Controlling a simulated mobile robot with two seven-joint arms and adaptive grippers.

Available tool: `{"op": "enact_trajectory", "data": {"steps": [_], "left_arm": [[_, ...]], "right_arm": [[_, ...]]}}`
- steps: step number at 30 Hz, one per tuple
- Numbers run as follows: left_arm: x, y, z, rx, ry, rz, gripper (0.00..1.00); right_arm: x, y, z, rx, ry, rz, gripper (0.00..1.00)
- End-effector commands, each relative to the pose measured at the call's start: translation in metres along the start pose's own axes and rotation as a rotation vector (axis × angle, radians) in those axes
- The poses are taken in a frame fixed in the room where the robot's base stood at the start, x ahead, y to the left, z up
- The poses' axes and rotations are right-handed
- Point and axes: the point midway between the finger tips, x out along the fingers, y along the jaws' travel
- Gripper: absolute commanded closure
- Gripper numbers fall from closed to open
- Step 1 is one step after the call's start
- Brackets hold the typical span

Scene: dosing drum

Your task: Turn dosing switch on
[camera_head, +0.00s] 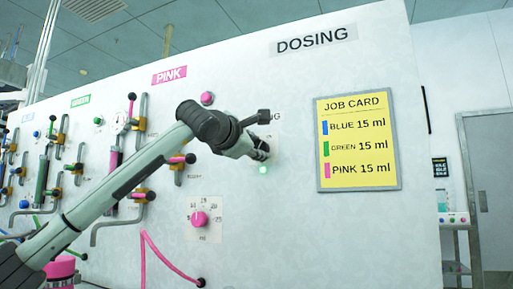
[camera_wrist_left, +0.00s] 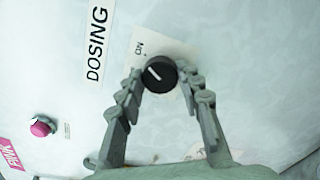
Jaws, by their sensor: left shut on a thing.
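The dosing switch, a round black knob with a white line (camera_wrist_left: 158,74), sits on a pale label plate on the white wall panel in the left wrist view. Its white line slants toward the upper left in that view, and a small printed word stands above the knob. My left gripper (camera_wrist_left: 162,82) has its two fingers on either side of the knob, shut on it. In the head view my left gripper (camera_head: 261,150) is at the panel under the DOSING sign and hides the switch. A small green lamp (camera_head: 263,170) glows just below it. My right gripper is out of view.
A yellow job card (camera_head: 357,141) hangs right of my gripper. A pink dial (camera_head: 199,219) and a pink button (camera_head: 207,98) are on the panel to the left. Several valves, levers and pipes fill the panel's left side. A door (camera_head: 492,150) stands at the far right.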

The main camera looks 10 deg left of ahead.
Motion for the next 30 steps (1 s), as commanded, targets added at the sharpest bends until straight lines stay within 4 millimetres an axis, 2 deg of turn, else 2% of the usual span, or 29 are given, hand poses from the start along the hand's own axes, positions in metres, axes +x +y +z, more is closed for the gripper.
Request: {"op": "enact_trajectory", "data": {"steps": [4, 5, 10, 21, 26, 30], "left_arm": [[0.000, 0.000, 0.001, 0.002, -0.002, 0.001, 0.93], [0.000, 0.000, 0.001, 0.002, -0.002, 0.001, 0.63], [0.000, 0.000, 0.001, 0.001, -0.001, 0.001, 0.44], [-0.006, 0.000, 0.000, -0.001, 0.000, 0.000, 0.44], [-0.032, 0.001, 0.000, 0.001, -0.002, 0.002, 0.44], [-0.063, 0.001, 0.000, 0.002, -0.003, 0.003, 0.44]], "right_arm": [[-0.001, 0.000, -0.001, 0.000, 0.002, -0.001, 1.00], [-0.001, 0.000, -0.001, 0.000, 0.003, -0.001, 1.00], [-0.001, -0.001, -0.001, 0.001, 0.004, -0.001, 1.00], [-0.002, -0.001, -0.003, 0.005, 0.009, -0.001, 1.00], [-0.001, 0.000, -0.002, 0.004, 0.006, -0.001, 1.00], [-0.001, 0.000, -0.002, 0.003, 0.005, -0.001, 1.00]]}}
